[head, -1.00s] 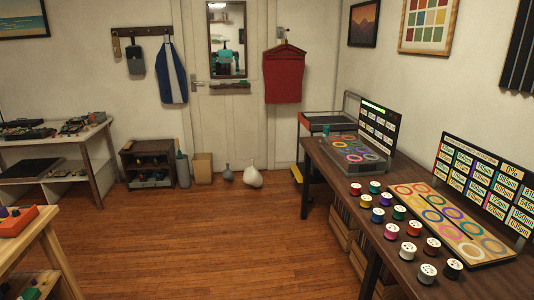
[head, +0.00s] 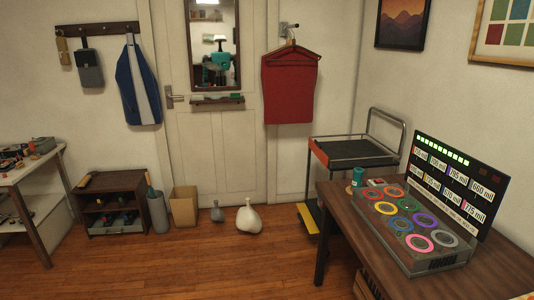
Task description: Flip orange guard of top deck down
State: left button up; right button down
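A two-deck cart stands at the back right, beside the door, in the head view. Its dark top deck (head: 352,147) has a raised metal handle frame at its far right end. An orange guard (head: 318,153) runs along the left end of the top deck; at this distance I cannot tell for sure whether it stands up or hangs down. A yellow guard (head: 308,217) is on the lower deck, near the floor. Neither of my grippers is in view.
A wooden table (head: 335,205) with a ring-covered console (head: 415,225) and a lit display stands at the right, partly in front of the cart. A white vase (head: 248,216) stands near the door. The floor (head: 230,262) ahead is clear.

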aim_at(315, 146)
jog(key=i, duration=3.95)
jog(key=z, duration=0.45)
